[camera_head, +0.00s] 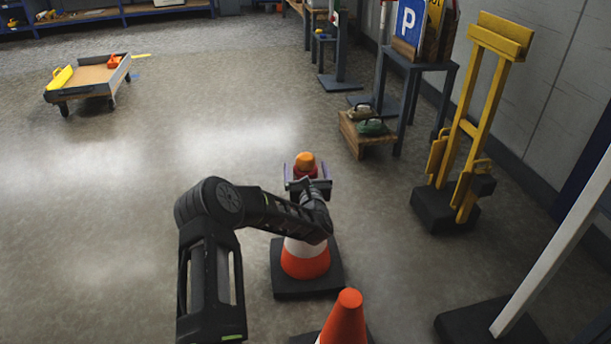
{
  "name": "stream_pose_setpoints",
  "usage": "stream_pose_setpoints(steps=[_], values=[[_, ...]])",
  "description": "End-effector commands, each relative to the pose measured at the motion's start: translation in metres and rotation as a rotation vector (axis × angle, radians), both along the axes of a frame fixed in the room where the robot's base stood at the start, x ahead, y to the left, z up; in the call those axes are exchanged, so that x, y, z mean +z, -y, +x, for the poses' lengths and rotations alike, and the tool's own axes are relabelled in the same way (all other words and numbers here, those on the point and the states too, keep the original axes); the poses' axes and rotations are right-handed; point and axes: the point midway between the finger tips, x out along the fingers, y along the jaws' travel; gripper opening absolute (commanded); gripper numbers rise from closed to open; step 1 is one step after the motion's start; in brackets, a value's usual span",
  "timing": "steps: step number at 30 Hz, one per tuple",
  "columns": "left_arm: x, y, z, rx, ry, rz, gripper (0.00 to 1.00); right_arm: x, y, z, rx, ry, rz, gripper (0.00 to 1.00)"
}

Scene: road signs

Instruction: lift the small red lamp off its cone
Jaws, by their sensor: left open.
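The small lamp (305,162) shows an orange dome above a red lower part. It appears above the orange and white cone (305,262), whose upper part is hidden behind my left arm and wrist. The cone stands upright on a square black base. My left gripper (307,175) is open, with one finger on each side of the lamp. I cannot tell whether either finger touches it. My right gripper is out of view.
A second orange cone (345,318) stands close in front, cut by the lower edge. A yellow stand (468,135) and a leaning white post (550,255) are on the right. A low cart (88,82) stands at the far left.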

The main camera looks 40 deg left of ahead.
Motion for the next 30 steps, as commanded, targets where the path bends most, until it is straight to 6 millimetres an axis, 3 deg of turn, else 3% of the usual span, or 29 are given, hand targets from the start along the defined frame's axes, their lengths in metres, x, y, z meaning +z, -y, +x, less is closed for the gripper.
stream_pose_setpoints(steps=[12,30], values=[[0.0,0.0,-0.0003,0.0,0.0,0.0,0.9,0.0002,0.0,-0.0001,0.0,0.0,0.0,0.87],[0.0,-0.0001,-0.0004,0.0,0.0,0.0,0.41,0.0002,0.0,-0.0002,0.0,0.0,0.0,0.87]])
